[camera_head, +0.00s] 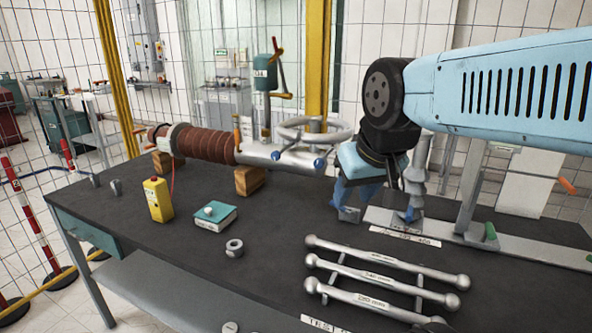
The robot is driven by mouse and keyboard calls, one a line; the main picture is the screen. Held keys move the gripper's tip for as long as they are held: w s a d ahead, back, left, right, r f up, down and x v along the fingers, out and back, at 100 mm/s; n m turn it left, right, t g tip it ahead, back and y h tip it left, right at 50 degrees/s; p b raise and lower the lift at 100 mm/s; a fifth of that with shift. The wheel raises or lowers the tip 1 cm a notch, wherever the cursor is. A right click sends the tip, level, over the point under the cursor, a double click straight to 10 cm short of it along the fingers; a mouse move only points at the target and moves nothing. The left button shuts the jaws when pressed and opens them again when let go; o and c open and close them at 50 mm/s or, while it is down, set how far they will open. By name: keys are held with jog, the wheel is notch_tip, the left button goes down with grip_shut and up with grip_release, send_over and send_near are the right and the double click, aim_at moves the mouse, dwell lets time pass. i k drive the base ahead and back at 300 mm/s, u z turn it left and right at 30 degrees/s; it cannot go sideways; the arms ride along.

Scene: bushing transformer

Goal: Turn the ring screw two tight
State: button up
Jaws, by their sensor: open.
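The bushing (205,144), with a brown ribbed body, lies across wooden blocks. A silver ring (312,124) sits at its right end. Two blue screw heads show below the ring, one at the left (275,155) and one at the right (320,163). I cannot tell which is ring screw two or how tight either is. My gripper (378,213) is right of the ring and apart from both blue heads. It points down with its fingers spread and nothing visible between them. My wrist and gripper may hide part of the area behind them.
A grey ribbed post (416,178) stands close behind my gripper's right finger. Three silver rods (385,277) lie at the front. Bare dark tabletop (285,218) lies between.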

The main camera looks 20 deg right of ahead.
aim_at(319, 163)
jog(key=u, duration=0.05)
jog(key=k, duration=0.85)
jog(key=z, duration=0.2)
jog(key=i, duration=0.9)
jog(key=u, duration=1.6)
jog(key=k, duration=0.45)
